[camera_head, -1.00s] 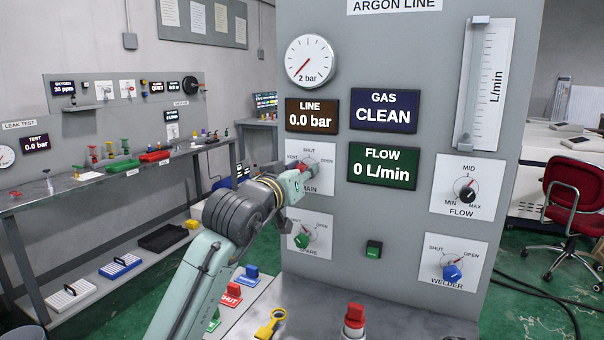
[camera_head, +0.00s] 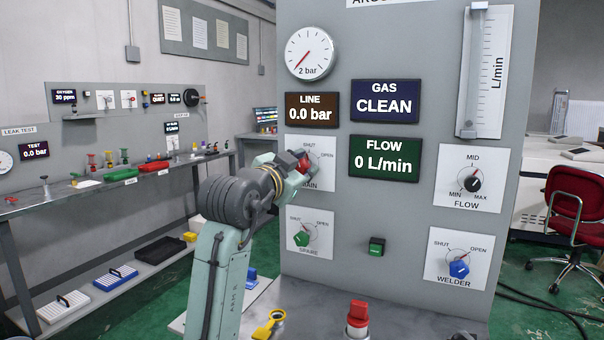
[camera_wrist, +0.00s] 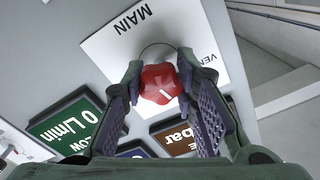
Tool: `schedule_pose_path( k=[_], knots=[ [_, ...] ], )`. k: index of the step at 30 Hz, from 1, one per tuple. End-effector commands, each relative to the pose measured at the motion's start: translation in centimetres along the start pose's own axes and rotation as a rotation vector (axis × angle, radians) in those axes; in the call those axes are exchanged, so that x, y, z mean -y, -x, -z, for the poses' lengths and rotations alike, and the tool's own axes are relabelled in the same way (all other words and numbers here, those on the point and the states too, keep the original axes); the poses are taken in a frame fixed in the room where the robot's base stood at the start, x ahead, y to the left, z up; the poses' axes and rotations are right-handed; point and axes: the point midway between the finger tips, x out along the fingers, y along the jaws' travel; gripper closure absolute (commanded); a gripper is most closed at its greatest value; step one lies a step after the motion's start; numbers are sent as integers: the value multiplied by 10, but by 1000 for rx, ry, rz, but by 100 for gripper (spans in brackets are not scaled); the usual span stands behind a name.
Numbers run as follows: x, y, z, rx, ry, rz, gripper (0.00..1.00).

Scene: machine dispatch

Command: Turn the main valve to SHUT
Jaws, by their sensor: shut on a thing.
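The main valve is a red knob (camera_head: 303,161) on a white plate marked VENT, SHUT and OPEN, on the grey argon panel. My gripper (camera_head: 299,174) is at this knob and partly covers it and its plate. In the wrist view the red knob (camera_wrist: 159,84) sits between my two fingers (camera_wrist: 160,70), which are closed against its sides. A short white mark shows on the knob, at its lower right in that view. The MAIN and VENT words show there; SHUT and OPEN are hidden, so I cannot tell the setting for sure.
Below are the spare valve's green knob (camera_head: 302,239) and a small green button (camera_head: 376,247). The welder's blue knob (camera_head: 459,269) and the black flow knob (camera_head: 471,184) are at right.

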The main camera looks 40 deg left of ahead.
Motion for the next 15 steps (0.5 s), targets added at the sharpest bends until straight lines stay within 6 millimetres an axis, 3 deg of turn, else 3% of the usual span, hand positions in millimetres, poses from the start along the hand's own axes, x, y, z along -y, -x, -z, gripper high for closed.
schedule_pose_path(
  k=[15],
  knots=[
    [0,0,0,-1,-240,2,100]
  ],
)
